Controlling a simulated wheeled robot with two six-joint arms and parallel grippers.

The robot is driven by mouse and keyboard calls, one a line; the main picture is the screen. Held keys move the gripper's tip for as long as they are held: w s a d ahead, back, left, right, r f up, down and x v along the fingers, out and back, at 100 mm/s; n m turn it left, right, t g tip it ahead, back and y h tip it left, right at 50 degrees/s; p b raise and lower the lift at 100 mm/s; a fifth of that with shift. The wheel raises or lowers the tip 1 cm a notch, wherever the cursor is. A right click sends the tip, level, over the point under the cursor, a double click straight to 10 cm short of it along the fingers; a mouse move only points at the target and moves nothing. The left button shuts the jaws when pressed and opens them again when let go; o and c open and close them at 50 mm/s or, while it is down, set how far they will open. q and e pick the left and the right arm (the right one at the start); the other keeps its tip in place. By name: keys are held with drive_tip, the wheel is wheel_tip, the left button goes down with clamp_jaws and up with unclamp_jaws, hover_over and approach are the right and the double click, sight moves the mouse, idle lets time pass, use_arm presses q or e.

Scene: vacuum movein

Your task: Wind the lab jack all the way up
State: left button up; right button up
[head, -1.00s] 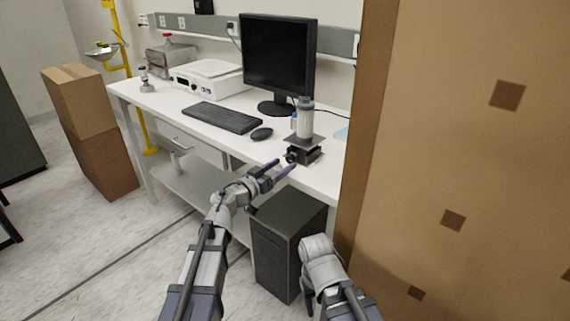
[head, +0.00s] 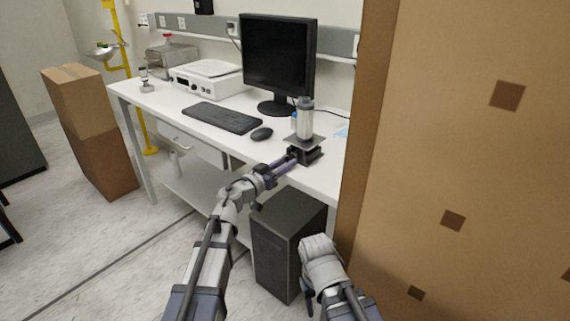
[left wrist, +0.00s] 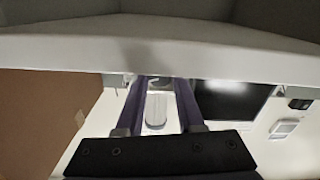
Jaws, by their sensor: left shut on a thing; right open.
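The black lab jack (head: 308,155) stands low on the white bench near its front edge, beside the cardboard. A grey bottle-like container (head: 305,122) stands upright on its top plate; a pale upright shape, probably the same container, shows between my fingers in the left wrist view (left wrist: 156,112). My left gripper (head: 289,160) reaches the jack's front left side, fingers closed in on its knob, which they mostly hide. In the left wrist view my left gripper's fingers (left wrist: 162,88) stand a little apart. My right gripper (head: 307,298) is open, low by the computer case, partly hidden by its own wrist.
A keyboard (head: 222,118), mouse (head: 262,134) and monitor (head: 277,58) are left of and behind the jack. A tall cardboard box (head: 460,150) blocks the right. A dark computer case (head: 285,240) stands below the bench.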

use_arm(q)
clamp_jaws()
drive_tip(key=m, duration=0.4)
idle(0.4)
drive_tip(key=o, duration=0.9)
unclamp_jaws()
drive_tip(key=shift+c, duration=0.2)
drive_tip(key=v, duration=0.8)
